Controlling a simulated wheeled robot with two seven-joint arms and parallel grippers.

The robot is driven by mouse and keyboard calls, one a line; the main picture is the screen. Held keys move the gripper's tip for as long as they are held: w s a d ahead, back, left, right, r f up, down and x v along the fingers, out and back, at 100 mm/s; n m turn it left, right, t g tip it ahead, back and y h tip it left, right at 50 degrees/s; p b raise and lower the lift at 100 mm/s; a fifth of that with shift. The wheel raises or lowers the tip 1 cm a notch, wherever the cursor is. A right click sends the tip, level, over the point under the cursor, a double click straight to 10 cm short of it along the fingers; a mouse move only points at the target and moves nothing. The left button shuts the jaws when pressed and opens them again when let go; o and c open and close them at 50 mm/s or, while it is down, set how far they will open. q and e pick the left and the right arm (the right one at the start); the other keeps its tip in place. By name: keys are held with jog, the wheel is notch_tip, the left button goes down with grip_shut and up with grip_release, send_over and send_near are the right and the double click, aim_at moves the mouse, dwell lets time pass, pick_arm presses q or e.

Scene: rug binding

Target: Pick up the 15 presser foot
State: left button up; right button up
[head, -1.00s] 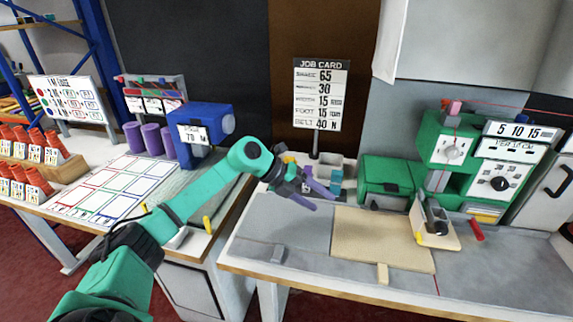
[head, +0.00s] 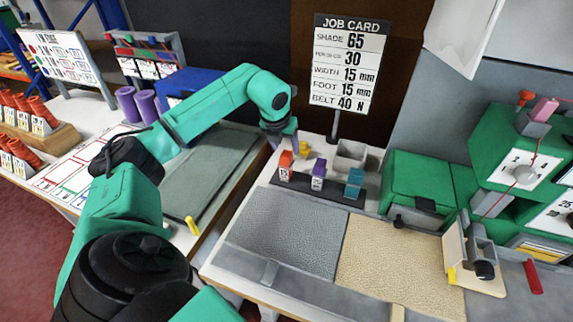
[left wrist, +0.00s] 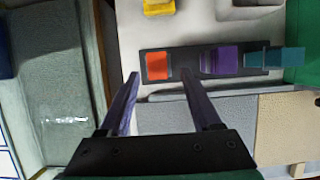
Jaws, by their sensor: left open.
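Three presser feet stand in a row on a black rack (head: 335,192). The orange one (head: 286,160) at the left end has a white tag that seems to read 15. A purple foot (head: 319,168) is in the middle and a teal foot (head: 354,182) is at the right end; their tags are hard to read. My left gripper (left wrist: 160,80) is open and empty. In the left wrist view the orange foot (left wrist: 159,66) lies between and just beyond its fingertips, with no visible contact. In the head view my wrist partly hides the gripper.
A job card (head: 350,62) reading foot 15 mm stands behind the rack. A grey bin (head: 351,157) and yellow block (head: 304,149) sit close by. A green machine (head: 412,180) stands to the right. The grey mat (head: 290,234) in front is clear.

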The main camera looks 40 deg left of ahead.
aim_at(286, 154)
pick_arm(q)
jog(key=p+x, duration=0.1)
jog(key=x, duration=0.4)
jog(key=shift+a+f, duration=0.2)
jog(key=shift+w+f, duration=0.1)
jog(key=shift+f, duration=0.15)
grip_shut()
pick_arm(e)
jog(key=shift+w+a+r, duration=0.4)
jog(key=shift+w+r, duration=0.3)
jog(key=shift+r, duration=0.05)
pick_arm(q)
jog(key=shift+r, duration=0.15)
